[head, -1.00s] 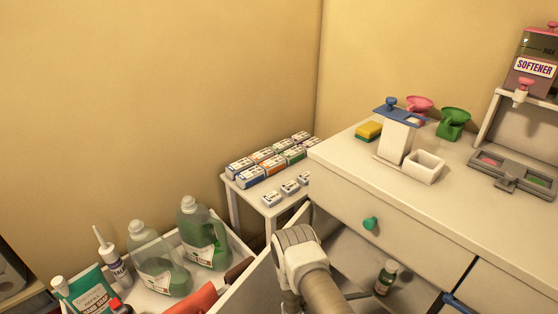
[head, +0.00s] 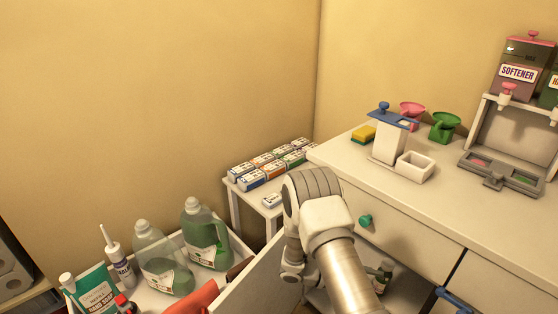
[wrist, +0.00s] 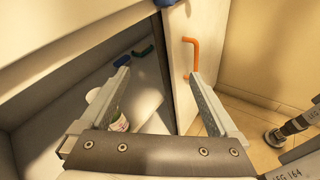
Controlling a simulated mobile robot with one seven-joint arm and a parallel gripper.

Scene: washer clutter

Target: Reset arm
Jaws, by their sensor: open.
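My arm (head: 325,220) rises in front of the cabinet in the head view; its gripper end is hidden there. In the wrist view my gripper (wrist: 158,82) is open, its two fingers wide apart with nothing held between them. It is at the opening of the lower cabinet (wrist: 65,95). The cabinet door (wrist: 190,60), with an orange handle (wrist: 194,52), stands open beyond the right finger. A small bottle (wrist: 118,122) with a green and white label is inside the cabinet, partly behind the left finger. It also shows beside my arm in the head view (head: 385,270).
The counter (head: 430,195) holds a blue-topped dispenser (head: 390,140), a white cup (head: 415,166), funnels and a softener dispenser (head: 517,75). A small table (head: 236,205) with several boxes stands behind my arm. Bottles, including a green jug (head: 205,240), fill the lower left.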

